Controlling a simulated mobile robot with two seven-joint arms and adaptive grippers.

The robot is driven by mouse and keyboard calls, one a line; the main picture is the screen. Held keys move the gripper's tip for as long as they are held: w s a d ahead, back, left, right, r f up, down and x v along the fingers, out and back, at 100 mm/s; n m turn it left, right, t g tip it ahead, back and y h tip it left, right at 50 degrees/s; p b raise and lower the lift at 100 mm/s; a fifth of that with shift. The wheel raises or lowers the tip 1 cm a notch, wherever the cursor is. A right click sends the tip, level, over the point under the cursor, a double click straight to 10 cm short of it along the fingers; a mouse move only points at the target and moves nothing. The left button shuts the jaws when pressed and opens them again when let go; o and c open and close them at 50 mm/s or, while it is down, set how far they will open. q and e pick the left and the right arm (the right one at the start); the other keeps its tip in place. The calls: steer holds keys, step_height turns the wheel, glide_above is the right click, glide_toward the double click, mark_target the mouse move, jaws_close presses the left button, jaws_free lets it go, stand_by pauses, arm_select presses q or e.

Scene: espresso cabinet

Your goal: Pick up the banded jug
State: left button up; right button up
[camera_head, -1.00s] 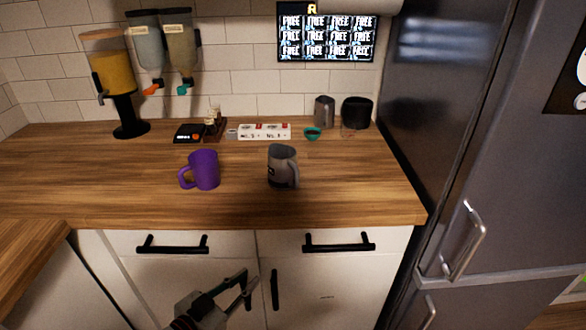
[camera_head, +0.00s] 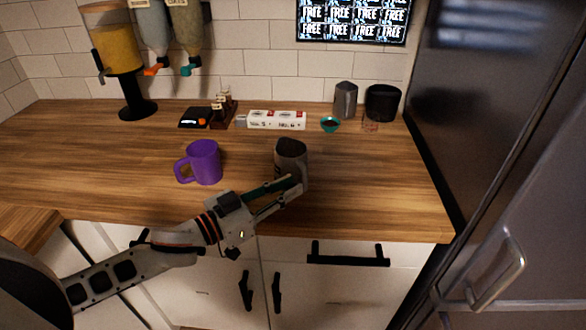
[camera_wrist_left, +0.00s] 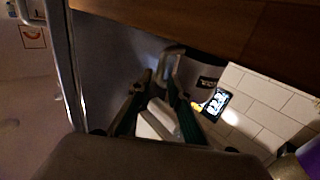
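The grey jug (camera_head: 291,152), with a dark marking on its body, stands upright on the wooden counter, right of a purple mug. My left gripper (camera_head: 297,185) reaches in from the left, its fingertips at the jug's lower front right, partly covering the handle side. In the left wrist view, which is tilted, the two fingers (camera_wrist_left: 160,82) are spread apart, with the jug's pale handle (camera_wrist_left: 171,62) close to their tips. The gripper is open; whether a finger touches the handle I cannot tell. My right gripper is not in view.
The purple mug (camera_head: 204,162) stands close left of the jug, near my left arm. Behind are a white box (camera_head: 277,120), a teal bowl (camera_head: 330,124), a metal pitcher (camera_head: 345,100) and a black container (camera_head: 382,103). The fridge (camera_head: 500,150) bounds the right side.

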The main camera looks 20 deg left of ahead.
mark_target(305, 192)
arm_select(q)
steer(key=shift+w+d, duration=0.1)
steer(key=shift+w, duration=0.05)
steer(key=shift+w+d+r, duration=0.1)
steer(key=shift+w+r, duration=0.05)
steer(key=shift+w, duration=0.05)
steer(key=shift+p+x, duration=0.3)
steer(key=shift+x, duration=2.05)
steer(key=shift+r, duration=0.1)
jaws_close()
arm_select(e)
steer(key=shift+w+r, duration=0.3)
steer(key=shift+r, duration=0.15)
